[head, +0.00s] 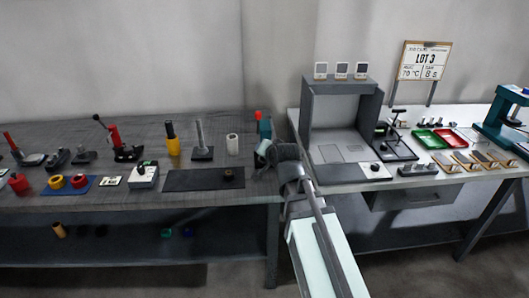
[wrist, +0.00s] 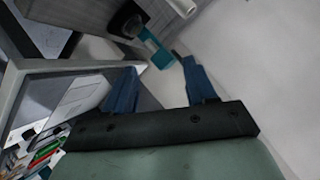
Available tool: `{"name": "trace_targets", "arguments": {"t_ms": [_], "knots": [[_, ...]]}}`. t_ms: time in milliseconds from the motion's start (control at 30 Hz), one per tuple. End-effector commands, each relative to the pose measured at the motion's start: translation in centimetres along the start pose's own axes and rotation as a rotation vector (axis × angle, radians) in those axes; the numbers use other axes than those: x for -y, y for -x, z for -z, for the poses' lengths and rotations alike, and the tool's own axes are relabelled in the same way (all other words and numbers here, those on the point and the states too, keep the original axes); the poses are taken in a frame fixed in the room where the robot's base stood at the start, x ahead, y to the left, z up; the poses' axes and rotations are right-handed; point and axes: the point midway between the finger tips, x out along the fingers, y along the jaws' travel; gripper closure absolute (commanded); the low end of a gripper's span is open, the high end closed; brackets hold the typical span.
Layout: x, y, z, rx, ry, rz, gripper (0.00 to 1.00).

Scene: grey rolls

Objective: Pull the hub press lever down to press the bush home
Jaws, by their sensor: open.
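My gripper (wrist: 159,66) is open in the wrist view, with two blue fingers apart and nothing held between them. In the head view my arm reaches up between the two benches, and its end is near the right end of the left bench; its fingers are not clear there. A teal press-like machine (head: 505,120) stands at the far right. I cannot tell for sure which one is the hub press, and no bush can be made out.
The left bench (head: 225,203) carries a black mat (head: 190,181), a yellow-bodied post (head: 172,145) and a grey post (head: 201,140). The right bench carries a grey open booth (head: 309,125) beside my arm, red and green trays (head: 430,139) and a sign (head: 424,61).

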Motion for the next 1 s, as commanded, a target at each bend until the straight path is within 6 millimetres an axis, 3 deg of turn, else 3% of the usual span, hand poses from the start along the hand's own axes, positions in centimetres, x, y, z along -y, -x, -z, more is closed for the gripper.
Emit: {"name": "trace_targets", "arguments": {"t_ms": [467,633,867,1000], "knots": [[0.0,0.5,0.0,0.000,0.006,0.000,0.44],[-0.3,0.5,-0.4,0.023,0.094,-0.014,0.44],[-2.7,1.2,-3.5,0.187,0.349,-0.101,0.44],[-5.4,1.1,-6.5,0.311,0.463,-0.153,0.44]]}}
